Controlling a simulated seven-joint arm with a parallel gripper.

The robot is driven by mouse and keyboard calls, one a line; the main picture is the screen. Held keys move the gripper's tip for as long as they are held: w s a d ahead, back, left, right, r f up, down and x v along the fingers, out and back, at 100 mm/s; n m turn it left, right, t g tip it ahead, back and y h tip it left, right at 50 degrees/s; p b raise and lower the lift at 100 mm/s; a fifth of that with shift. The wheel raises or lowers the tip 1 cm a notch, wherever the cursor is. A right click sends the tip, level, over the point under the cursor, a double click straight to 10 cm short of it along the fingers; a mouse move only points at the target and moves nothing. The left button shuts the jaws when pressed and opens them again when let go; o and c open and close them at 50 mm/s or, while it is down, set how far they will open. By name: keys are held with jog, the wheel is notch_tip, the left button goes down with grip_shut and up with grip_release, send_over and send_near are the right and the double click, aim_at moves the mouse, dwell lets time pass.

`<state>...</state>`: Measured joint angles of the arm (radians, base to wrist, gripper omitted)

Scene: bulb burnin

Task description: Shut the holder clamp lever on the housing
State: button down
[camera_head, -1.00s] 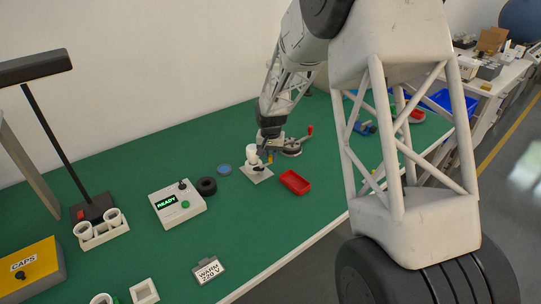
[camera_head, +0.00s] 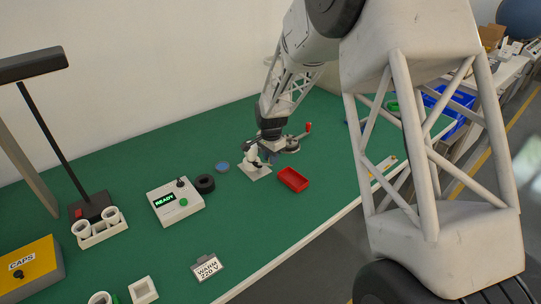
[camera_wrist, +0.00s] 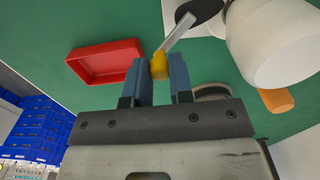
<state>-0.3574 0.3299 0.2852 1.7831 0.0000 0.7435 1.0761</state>
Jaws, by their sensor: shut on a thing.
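The white housing (camera_head: 251,155) stands upright on a pale base plate (camera_head: 256,173) near the middle of the green table. It is large at the upper right of the wrist view (camera_wrist: 272,42). The clamp lever is a pale metal bar (camera_wrist: 180,32) with a yellow knob (camera_wrist: 158,66). The bar slants from a dark piece beside the housing down to the knob. My gripper (camera_wrist: 162,68) is shut on the yellow knob, with a blue finger on each side. In the head view my gripper (camera_head: 268,147) is right beside the housing and partly hides the lever.
A red tray (camera_head: 293,180) lies close to the right of the base plate. A black ring (camera_head: 204,184), a blue disc (camera_head: 222,167) and a READY box (camera_head: 175,204) lie to the left. A red-handled item (camera_head: 308,128) is behind my gripper.

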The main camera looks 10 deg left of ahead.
jog(key=shift+s+m, duration=0.35)
jog(key=shift+m, duration=0.6)
jog(key=shift+s+m, duration=0.3)
jog(key=shift+m, duration=0.65)
jog(key=shift+a, duration=0.1)
jog(key=c, duration=1)
grip_release()
jog(key=shift+r, duration=0.15)
notch_tip(320, 180, up, 8)
jog(key=shift+f, duration=0.2)
jog(key=shift+s, duration=0.1)
